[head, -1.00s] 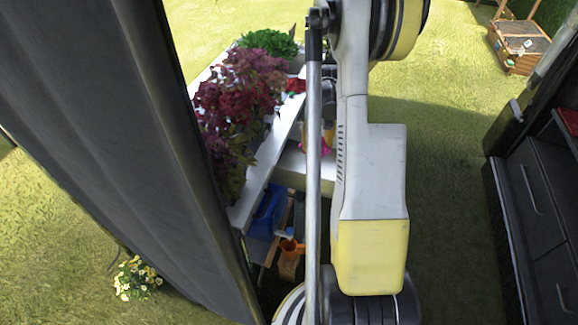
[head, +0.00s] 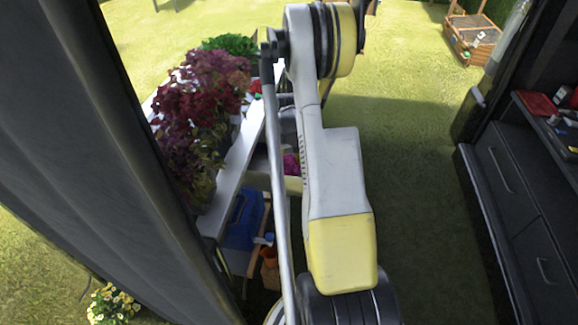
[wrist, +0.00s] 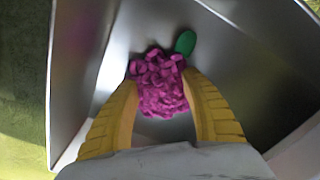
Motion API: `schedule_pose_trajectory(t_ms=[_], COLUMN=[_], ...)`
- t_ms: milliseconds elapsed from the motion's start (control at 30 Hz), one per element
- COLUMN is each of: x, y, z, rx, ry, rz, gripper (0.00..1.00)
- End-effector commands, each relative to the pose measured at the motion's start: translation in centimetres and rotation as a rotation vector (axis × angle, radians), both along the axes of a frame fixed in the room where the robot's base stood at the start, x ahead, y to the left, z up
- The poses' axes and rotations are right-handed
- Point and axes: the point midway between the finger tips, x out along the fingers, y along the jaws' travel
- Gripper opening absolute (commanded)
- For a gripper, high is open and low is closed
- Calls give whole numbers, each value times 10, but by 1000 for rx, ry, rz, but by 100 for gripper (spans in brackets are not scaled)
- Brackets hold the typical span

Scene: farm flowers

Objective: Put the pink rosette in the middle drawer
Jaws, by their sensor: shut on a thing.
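The pink rosette (wrist: 160,84) is between the two yellow fingers of my gripper (wrist: 162,100) in the wrist view. The fingers are shut on its sides. A small green piece (wrist: 185,43) shows just beyond it. Under and around it is a pale, smooth-walled container (wrist: 120,50). I cannot tell whether the rosette touches its bottom. In the head view a bit of pink (head: 291,164) shows beside my arm, and my gripper is hidden. A dark drawer unit (head: 520,200) stands at the right, with its visible drawer fronts shut.
A white shelf (head: 245,150) with dark red plants (head: 200,100) stands left of my arm, with a blue container (head: 243,220) below. A red tray (head: 536,103) lies on the drawer unit. Open grass (head: 420,150) lies between shelf and drawers.

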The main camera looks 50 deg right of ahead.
Motion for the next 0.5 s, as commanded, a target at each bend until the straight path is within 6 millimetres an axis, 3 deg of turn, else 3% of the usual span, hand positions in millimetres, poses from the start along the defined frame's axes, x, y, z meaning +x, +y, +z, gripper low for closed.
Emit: schedule_pose_trajectory(t_ms=[67,100,133,500], x=[0,0,0,0], y=[0,0,0,0], z=[-4,-3,-3,1], rx=[0,0,0,0], ry=[0,0,0,0], rz=[0,0,0,0], gripper=[20,62,71,74])
